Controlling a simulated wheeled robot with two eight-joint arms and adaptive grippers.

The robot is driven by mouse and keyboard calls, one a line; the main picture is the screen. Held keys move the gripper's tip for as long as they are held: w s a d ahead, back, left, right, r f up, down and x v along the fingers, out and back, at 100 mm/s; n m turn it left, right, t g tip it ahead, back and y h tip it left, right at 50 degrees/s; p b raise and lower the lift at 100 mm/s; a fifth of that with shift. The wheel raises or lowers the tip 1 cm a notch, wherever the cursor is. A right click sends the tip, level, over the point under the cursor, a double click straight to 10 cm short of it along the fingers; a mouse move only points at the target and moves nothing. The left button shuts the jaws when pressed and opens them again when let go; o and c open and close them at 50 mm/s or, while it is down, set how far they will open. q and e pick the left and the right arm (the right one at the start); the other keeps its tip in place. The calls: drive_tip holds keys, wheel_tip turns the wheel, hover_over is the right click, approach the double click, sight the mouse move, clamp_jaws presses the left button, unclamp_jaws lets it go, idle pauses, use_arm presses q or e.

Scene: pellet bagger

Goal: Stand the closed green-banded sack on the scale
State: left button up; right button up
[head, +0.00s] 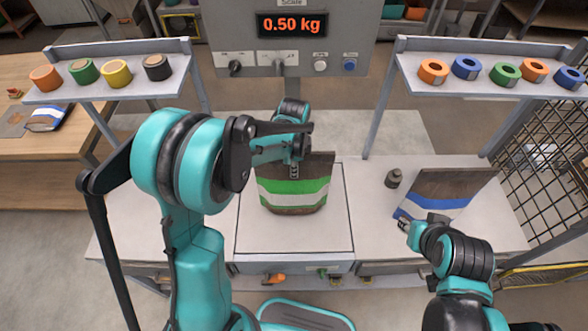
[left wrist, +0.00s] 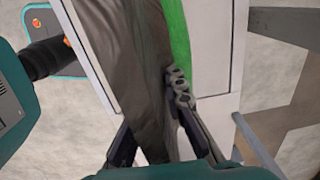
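The green-banded sack (head: 287,194), dark brown with green and white bands, stands upright on the scale plate (head: 254,236). My left gripper (head: 295,158) is at its top edge, with a finger in front of the sack. In the left wrist view, the sack (left wrist: 143,70) runs between the two fingers of my left gripper (left wrist: 155,115). I cannot tell whether they press on it. The scale display (head: 292,25) reads 0.50 kg. My right gripper (head: 405,226) is low beside a blue-banded sack (head: 445,192); its fingers are too small to judge.
A small dark weight-like object (head: 393,179) stands left of the blue-banded sack. Tape rolls sit on the left shelf (head: 110,84) and right shelf (head: 480,82). A wire mesh panel (head: 550,150) bounds the right side. The bench left of the scale is partly hidden by my left arm.

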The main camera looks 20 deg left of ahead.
use_arm(q)
drive_tip(key=shift+o, duration=0.9)
drive_tip(key=r, duration=1.2)
drive_tip(key=shift+s, duration=0.2)
drive_tip(key=s+a+f+n+t+b, duration=0.1)
drive_tip(key=s+n+t, duration=0.6)
drive_tip(key=s+n, duration=0.7)
drive_tip(key=s+a+b, duration=0.1)
drive_tip(key=s, duration=0.1)
drive_tip(key=shift+s+a+f+n+b, duration=0.2)
drive_tip(key=shift+s+a+n+b, duration=0.1)
drive_tip(key=shift+a+n, duration=0.1)
